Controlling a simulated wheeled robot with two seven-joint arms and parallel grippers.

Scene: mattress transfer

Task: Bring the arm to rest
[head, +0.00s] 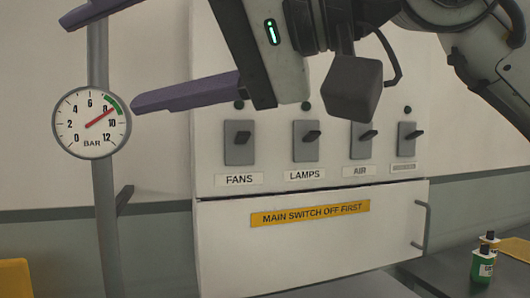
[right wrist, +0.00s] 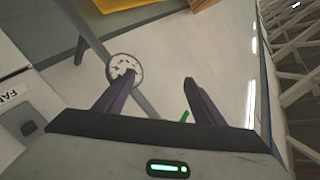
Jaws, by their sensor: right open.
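My right gripper (head: 102,63) reaches in from the upper right in the head view, its two purple fingers spread wide and pointing left. Nothing is between the fingers. It hangs in front of the upper part of a white switch panel (head: 290,185), and its fingers extend toward the grey pipe with the gauge. In the right wrist view the open gripper (right wrist: 158,78) shows both fingers apart, with the round gauge (right wrist: 124,70) beyond the left finger. My right arm covers the panel's top. My left gripper is not in view.
The panel carries switches marked FANS (head: 239,142), LAMPS (head: 306,141) and AIR (head: 361,140), plus a fourth (head: 407,138) with an unreadable label. A pressure gauge (head: 91,122) sits on a grey pipe (head: 108,220). A green bottle (head: 483,265) stands at the lower right.

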